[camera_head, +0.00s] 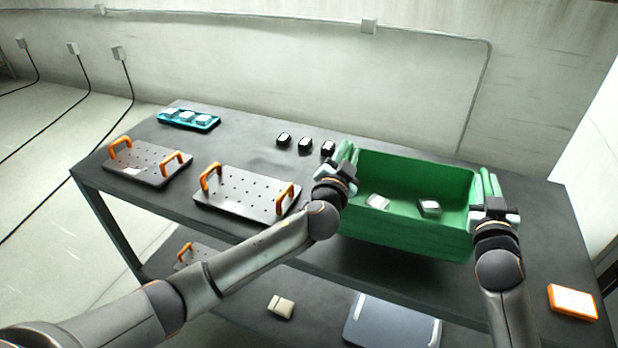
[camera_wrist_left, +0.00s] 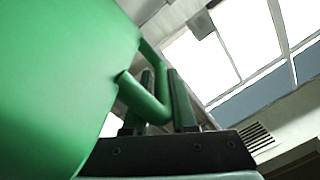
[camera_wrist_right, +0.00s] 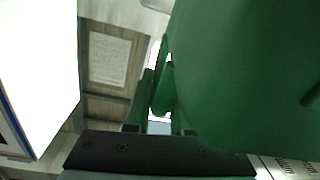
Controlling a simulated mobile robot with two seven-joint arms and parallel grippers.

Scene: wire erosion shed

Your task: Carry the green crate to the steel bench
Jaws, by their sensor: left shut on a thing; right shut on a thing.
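The green crate (camera_head: 405,237) is at the right part of a dark-topped bench (camera_head: 257,148), near its front edge. I cannot tell whether it rests on the top or hangs just above it. Two small pale and dark blocks (camera_head: 429,208) lie inside it. My left gripper (camera_head: 343,168) is shut on the crate's left handle, which shows between the fingers in the left wrist view (camera_wrist_left: 146,98). My right gripper (camera_head: 490,207) is shut on the right handle, also seen in the right wrist view (camera_wrist_right: 163,88). The crate's underside is hidden in the head view.
Two perforated plates with orange handles (camera_head: 245,192) (camera_head: 147,165) and a teal tray of white blocks (camera_head: 189,119) stand left. An orange-and-white box (camera_head: 572,301) is at front right. A lower shelf holds items.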

